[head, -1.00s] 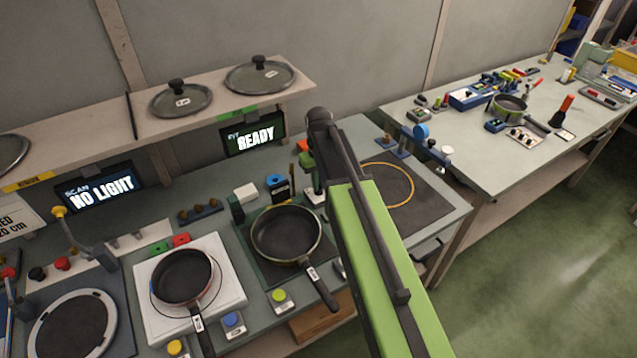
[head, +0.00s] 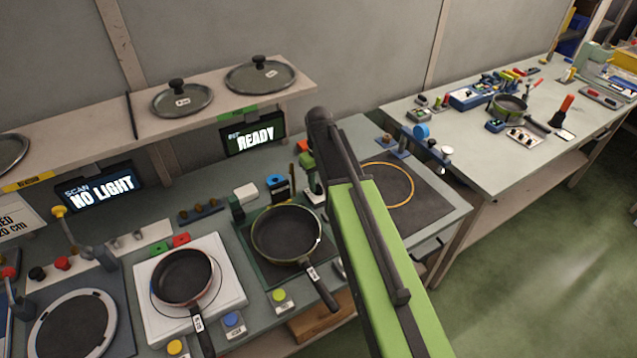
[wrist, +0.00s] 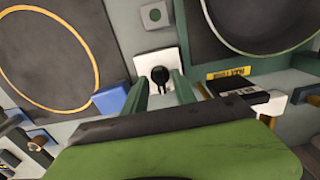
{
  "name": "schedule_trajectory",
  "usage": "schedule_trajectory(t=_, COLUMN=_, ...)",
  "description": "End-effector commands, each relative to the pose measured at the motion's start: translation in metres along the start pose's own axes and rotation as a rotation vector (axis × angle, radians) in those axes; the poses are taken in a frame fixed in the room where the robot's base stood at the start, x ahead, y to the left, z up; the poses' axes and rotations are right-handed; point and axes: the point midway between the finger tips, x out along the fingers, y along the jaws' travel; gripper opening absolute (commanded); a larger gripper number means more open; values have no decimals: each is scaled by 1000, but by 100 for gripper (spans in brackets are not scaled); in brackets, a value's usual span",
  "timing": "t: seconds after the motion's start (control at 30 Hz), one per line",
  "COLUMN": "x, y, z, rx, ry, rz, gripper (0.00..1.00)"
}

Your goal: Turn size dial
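The size dial (wrist: 160,75) is a small black knob on a white square plate (wrist: 142,62), near the middle of the wrist view. My gripper (wrist: 161,80) has two green fingers, one on each side of the knob, with white plate showing between them and it. It looks open around the knob; I cannot tell if either finger touches. In the head view, my gripper (head: 311,178) reaches down between the pan station and the orange-ringed plate, over a small white base (head: 315,197). My arm partly covers this spot.
A pan (head: 287,233) stands left of my gripper, and another pan (head: 184,276) sits on a white plate. A black box (wrist: 250,108) and a blue block (wrist: 110,98) are close to my fingers. Lidded shelf (head: 225,103) overhangs behind. Screens read "READY" (head: 254,135) and "NO LIGHT" (head: 101,190).

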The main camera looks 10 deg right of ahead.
Motion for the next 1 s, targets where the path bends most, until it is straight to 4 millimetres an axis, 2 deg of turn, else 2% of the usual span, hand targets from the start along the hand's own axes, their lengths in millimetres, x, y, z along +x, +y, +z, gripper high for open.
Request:
schedule_trajectory(t=0.23, x=-3, y=0, z=0, rx=0, ry=0, rz=0, gripper=33)
schedule_trajectory(t=0.37, x=-16, y=0, z=0, rx=0, ry=0, rz=0, gripper=33)
schedule_trajectory(t=0.57, x=-54, y=0, z=0, rx=0, ry=0, rz=0, gripper=33)
schedule_trajectory(t=1.0, x=-154, y=0, z=0, rx=0, ry=0, rz=0, gripper=33)
